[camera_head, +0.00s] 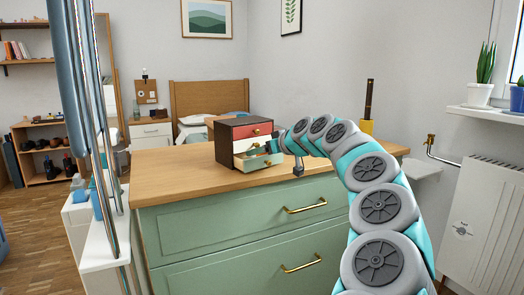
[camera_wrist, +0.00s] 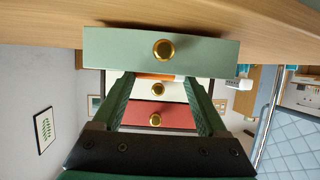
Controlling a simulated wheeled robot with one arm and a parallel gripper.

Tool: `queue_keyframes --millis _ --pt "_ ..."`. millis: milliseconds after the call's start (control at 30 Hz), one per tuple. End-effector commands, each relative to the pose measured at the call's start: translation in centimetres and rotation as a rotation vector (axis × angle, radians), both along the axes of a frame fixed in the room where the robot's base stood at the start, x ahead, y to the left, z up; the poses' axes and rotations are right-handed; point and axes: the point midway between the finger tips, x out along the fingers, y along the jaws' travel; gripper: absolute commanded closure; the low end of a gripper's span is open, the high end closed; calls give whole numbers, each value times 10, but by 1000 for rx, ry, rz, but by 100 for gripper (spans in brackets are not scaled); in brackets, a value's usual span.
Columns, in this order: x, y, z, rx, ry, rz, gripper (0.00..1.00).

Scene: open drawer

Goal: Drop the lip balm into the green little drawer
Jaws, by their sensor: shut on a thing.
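A small dark brown chest (camera_head: 223,146) stands on the wooden counter top. It has a red drawer (camera_head: 254,131) on top, a cream drawer below, and the green little drawer (camera_head: 258,162) at the bottom, pulled out. The wrist view is upside down, with the green drawer's front (camera_wrist: 200,50) nearest. My gripper (camera_wrist: 160,77) is at the open green drawer, its fingertips beyond the front panel. It is shut on an orange thing (camera_wrist: 154,75), seemingly the lip balm. The drawer front partly hides it, and how deep it sits cannot be told.
The wooden counter top (camera_head: 175,167) is mostly clear left of the chest. A yellow holder with a dark upright item (camera_head: 367,126) stands at the right rear. The green cabinet (camera_head: 240,230) below has brass handles. A radiator (camera_head: 480,222) is at the right.

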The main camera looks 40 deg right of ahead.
Motion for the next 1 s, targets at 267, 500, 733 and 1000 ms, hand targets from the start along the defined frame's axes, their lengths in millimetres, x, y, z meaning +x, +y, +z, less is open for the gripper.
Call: queue_keyframes --millis 267,500,733,1000 --pt "0 0 -9 0 0 0 76" --pt "0 0 -13 0 2 1 76" --pt "0 0 -14 1 4 2 2" --pt "0 1 -15 1 5 3 0"
